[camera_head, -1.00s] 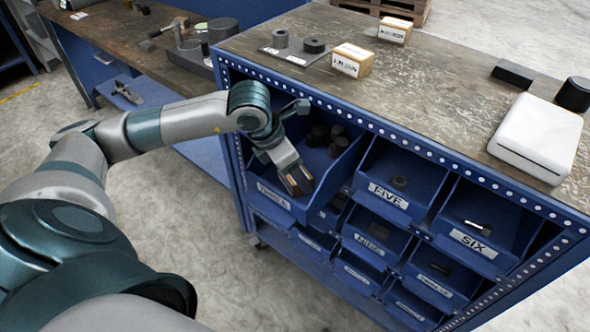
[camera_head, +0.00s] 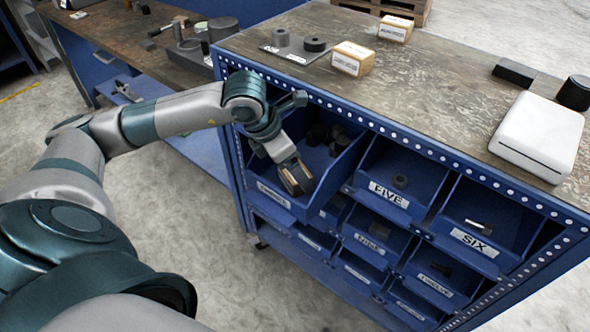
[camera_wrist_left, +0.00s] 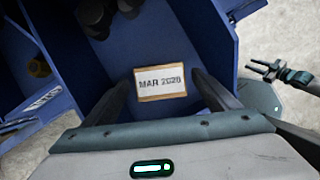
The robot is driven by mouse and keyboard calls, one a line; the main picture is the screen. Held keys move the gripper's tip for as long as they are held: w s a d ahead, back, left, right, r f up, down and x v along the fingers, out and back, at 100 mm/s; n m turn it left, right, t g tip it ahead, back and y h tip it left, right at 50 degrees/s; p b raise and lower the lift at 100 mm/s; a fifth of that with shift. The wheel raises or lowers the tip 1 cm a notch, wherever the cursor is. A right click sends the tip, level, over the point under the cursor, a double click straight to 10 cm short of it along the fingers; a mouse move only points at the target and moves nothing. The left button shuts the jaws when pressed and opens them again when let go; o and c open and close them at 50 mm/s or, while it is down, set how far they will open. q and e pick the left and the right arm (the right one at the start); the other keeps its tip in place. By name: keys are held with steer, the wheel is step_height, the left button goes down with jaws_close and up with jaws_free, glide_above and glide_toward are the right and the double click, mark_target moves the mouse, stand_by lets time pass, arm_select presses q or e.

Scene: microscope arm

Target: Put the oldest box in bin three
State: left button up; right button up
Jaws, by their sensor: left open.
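A small box (camera_wrist_left: 160,82) with a white label reading MAR 2020 is in the upper left bin (camera_head: 274,196); its brown side also shows in the head view (camera_head: 298,178). My left gripper (camera_head: 294,177) reaches into that bin. Its fingers are open on either side of the box, with visible gaps in the left wrist view (camera_wrist_left: 160,84). The bin's label is too blurred to read. Two more labelled boxes stand on the cabinet top, one nearer (camera_head: 352,59) and one farther (camera_head: 396,29); their dates are unreadable. My right gripper (camera_wrist_left: 265,72) seems to show small at the wrist view's right.
Dark cylinders (camera_head: 325,135) lie at the back of the same bin. Bins FIVE (camera_head: 390,194) and SIX (camera_head: 475,244) are to its right, with smaller bins below. The cabinet top holds a white device (camera_head: 537,135) and dark parts; its middle is clear.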

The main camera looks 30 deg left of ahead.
arm_select(q)
steer(key=b+v, duration=0.1)
steer(key=v, duration=0.9)
steer(key=shift+b, duration=0.3)
arm_select(e)
steer(key=shift+s+d+f+g, duration=0.25)
steer(key=shift+d+f+g, duration=0.45)
steer(key=shift+d, duration=0.15)
arm_select(q)
steer(key=shift+a+r, duration=0.1)
